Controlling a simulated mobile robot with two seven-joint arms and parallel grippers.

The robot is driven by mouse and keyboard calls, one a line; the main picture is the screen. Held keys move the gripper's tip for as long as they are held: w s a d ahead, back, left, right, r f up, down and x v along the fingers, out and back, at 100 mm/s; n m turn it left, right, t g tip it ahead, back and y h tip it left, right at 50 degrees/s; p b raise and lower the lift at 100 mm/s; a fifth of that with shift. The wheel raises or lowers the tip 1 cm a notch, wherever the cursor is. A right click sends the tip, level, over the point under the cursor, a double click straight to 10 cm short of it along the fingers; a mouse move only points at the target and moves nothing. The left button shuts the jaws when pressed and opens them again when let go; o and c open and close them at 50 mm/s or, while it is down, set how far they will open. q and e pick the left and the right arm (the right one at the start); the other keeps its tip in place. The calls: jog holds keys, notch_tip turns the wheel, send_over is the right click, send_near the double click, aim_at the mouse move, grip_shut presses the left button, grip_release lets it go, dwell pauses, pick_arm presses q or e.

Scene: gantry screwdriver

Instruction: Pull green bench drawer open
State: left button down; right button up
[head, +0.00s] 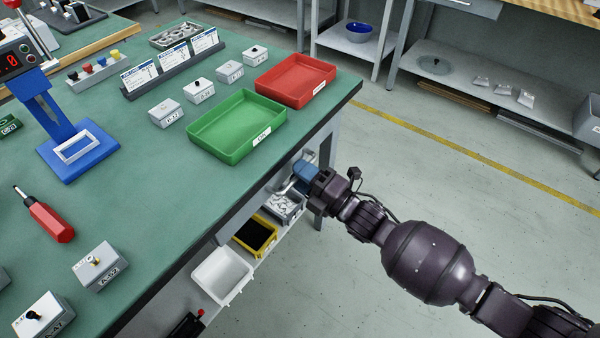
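The green-topped bench (170,215) fills the left half of the head view. Its dark front edge runs diagonally down to the left. My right gripper (291,184) is at this edge, near the bench's right corner, below the level of the top. Its blue-grey hand and pale fingers are small and partly merge with the parts behind. I cannot tell whether they touch or hold anything. The drawer front and its handle cannot be made out clearly here. My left gripper is not in view.
A green tray (205,133) and a red tray (280,92) stand on the bench near the gripper. Below are a yellow bin (246,247) and a white bin (220,283) on a lower shelf. The floor (440,180) on the right is clear around my arm.

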jog(key=shift+w+a, duration=0.15)
jog(key=shift+a, duration=0.05)
jog(key=shift+r, duration=0.1)
grip_shut()
